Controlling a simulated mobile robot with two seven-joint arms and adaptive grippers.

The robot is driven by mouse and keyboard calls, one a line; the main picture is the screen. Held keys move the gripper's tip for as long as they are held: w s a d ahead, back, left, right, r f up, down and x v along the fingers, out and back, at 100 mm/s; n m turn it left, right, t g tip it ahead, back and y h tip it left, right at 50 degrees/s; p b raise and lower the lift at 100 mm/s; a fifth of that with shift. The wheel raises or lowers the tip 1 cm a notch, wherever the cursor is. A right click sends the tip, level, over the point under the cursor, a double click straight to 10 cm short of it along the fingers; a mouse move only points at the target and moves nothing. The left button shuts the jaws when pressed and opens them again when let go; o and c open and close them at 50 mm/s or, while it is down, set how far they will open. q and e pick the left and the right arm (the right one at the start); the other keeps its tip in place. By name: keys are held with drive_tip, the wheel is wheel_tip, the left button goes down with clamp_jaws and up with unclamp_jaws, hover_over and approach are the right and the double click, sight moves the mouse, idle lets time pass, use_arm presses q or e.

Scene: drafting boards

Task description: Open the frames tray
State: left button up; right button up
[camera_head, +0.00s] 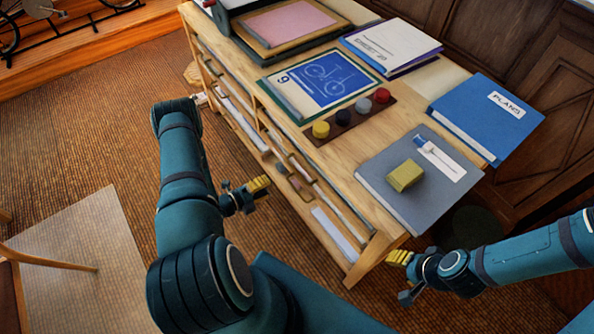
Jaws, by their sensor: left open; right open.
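A wooden desk (350,185) stands in front of me, and its front side has long, shallow tray slots (265,140) below the top. Pale sheets show in some of them. I cannot read a label that tells which one is the frames tray. My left gripper (259,186) is open and empty, with yellow fingertips, a short way out from the middle of the tray fronts. My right gripper (399,257) is open and empty, close to the desk's near right corner.
On the desktop lie a bicycle blueprint (325,82), a strip with several coloured knobs (345,118), a grey folder (400,205) with a yellow block (404,175), a blue binder (485,117) and a purple-edged booklet (390,45). A chair (50,262) stands at the left. Carpet (90,140) is clear left of the desk.

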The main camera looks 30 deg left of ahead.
sight(297, 172)
use_arm(q)
drive_tip(key=b+x, duration=0.2)
drive_tip(key=x, duration=1.1)
drive_tip(key=shift+w+d, duration=0.2)
clamp_jaws()
